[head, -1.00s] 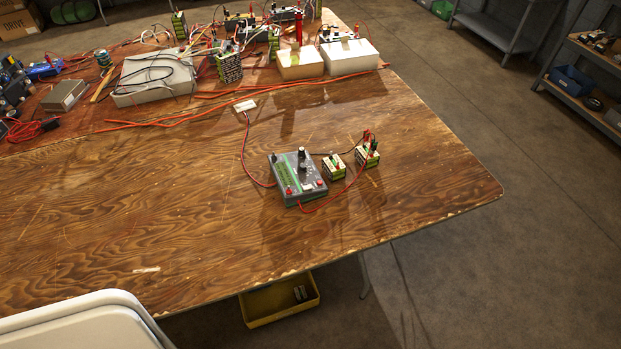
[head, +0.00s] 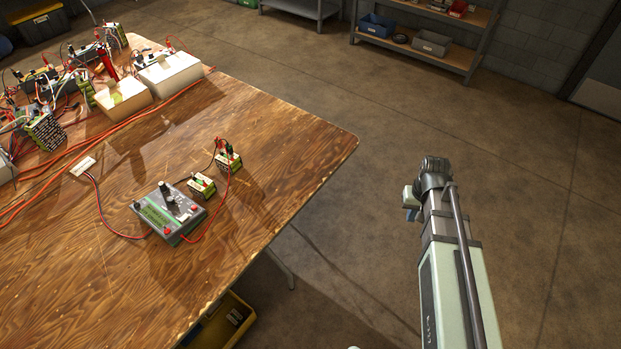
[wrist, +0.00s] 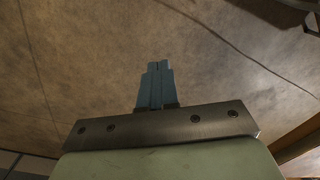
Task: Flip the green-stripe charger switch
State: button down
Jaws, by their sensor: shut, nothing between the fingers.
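The charger (head: 168,209) is a grey box with a green stripe, a black knob and red buttons, lying on the wooden table in the head view. The position of its switch is too small to tell. Two small battery packs (head: 202,186) stand just right of it, and a red wire runs to the farther one. My gripper (head: 410,206) is off to the right of the table, over the floor and well apart from the charger. In the wrist view its blue fingers (wrist: 158,84) are together with nothing between them.
White boxes (head: 170,78), wires and more battery packs crowd the table's far left. A yellow bin (head: 222,322) sits below the table edge. Shelves (head: 430,40) stand at the back. The table right of the battery packs is clear.

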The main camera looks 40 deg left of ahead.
jog(key=s+a+r+n, duration=0.2)
jog(key=s+a+r, duration=0.2)
jog(key=a, duration=0.5)
jog(key=s+a+r+n, duration=0.2)
jog(key=s+a+r, duration=0.2)
jog(key=a, duration=0.6)
jog(key=s+a+r+n, duration=0.2)
jog(key=s+a, duration=0.3)
jog(key=a, duration=0.5)
jog(key=shift+s+a+r, duration=0.1)
jog(key=shift+a+r, duration=0.05)
jog(key=shift+r, duration=0.3)
jog(key=shift+s+a+r, duration=0.1)
jog(key=shift+r, duration=0.35)
jog(key=s+a+r+n, duration=0.3)
jog(key=s+a+r, duration=0.4)
jog(key=s+a, duration=0.5)
notch_tip(320, 180, up, 7)
jog(key=n, duration=0.4)
send_over(186, 216)
jog(key=w, duration=0.1)
jog(key=shift+f, duration=0.1)
jog(key=shift+f+m, duration=0.1)
jog(key=shift+m, duration=0.2)
jog(key=f, duration=1.4)
jog(key=shift+s, duration=0.4)
